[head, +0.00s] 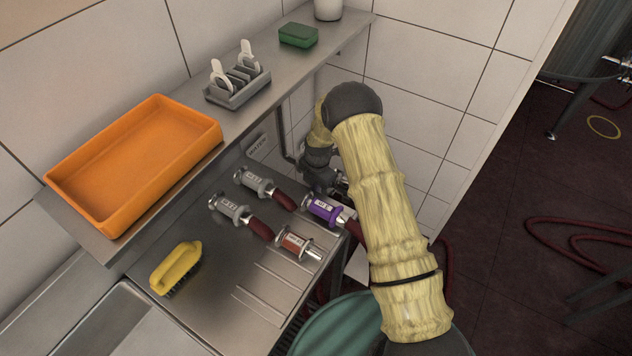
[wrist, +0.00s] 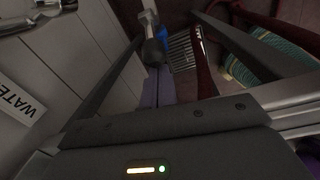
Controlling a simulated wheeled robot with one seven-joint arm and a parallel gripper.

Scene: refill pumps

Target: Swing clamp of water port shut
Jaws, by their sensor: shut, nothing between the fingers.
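In the head view my dark gripper (head: 319,172) is low by the wall, beyond the steel counter, partly behind my arm. A metal fitting with a dark rounded end (wrist: 150,30) lies just beyond my fingertips; I cannot tell whether they touch. The port's clamp is not clearly visible, so its position cannot be told.
Several labelled metal couplings, one purple (head: 324,209), lie on the counter (head: 262,300) with a yellow brush (head: 176,268). An orange tray (head: 135,165) is on the shelf above. A dark red hose (wrist: 203,70) runs close right of my fingers.

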